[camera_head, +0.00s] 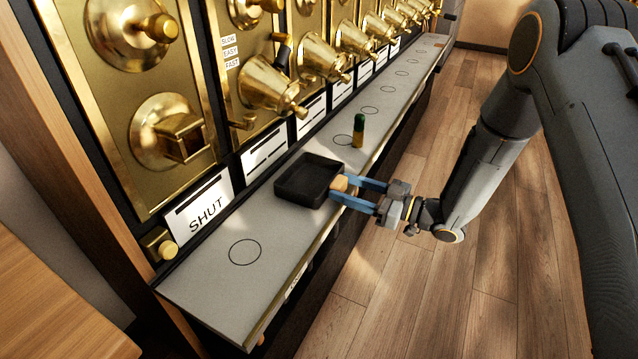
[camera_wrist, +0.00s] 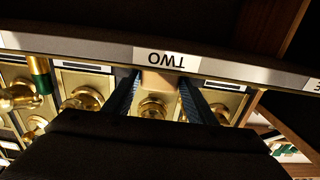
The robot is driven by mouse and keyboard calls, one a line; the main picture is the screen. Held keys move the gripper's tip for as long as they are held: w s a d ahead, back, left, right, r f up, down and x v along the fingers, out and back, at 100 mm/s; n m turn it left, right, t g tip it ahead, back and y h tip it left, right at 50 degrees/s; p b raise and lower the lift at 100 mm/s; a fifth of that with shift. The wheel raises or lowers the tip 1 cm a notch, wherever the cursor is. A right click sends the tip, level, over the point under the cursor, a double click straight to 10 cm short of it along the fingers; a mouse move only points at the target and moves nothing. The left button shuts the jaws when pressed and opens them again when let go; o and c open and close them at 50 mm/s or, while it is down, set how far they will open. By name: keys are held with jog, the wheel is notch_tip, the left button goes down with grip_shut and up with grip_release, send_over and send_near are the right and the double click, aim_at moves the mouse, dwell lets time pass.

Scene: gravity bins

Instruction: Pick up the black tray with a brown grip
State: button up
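The black tray (camera_head: 308,181) sits level on the grey shelf, in front of the brass dispensers, in the head view. Its short brown grip (camera_head: 341,183) points towards my arm. My gripper (camera_head: 347,188) comes from the right, with one blue finger on each side of the grip. In the wrist view the brown grip (camera_wrist: 158,80) shows between the two fingertips (camera_wrist: 158,84). I cannot tell whether the fingers press on it or stand just clear. The wrist picture is upside down, and a large dark shape hides much of it.
A green and yellow cylinder (camera_head: 358,131) stands on the shelf behind the tray. The shelf (camera_head: 205,285) has printed circles and is bare at the near left. Brass dispensers (camera_head: 270,85) overhang its back side. Wooden floor (camera_head: 400,300) lies open at the right.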

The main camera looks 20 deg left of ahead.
jog(key=c, duration=1.1)
jog(key=shift+r, duration=0.1)
notch_tip(320, 180, up, 10)
jog(key=shift+f+p, duration=0.1)
jog(key=shift+p, duration=0.5)
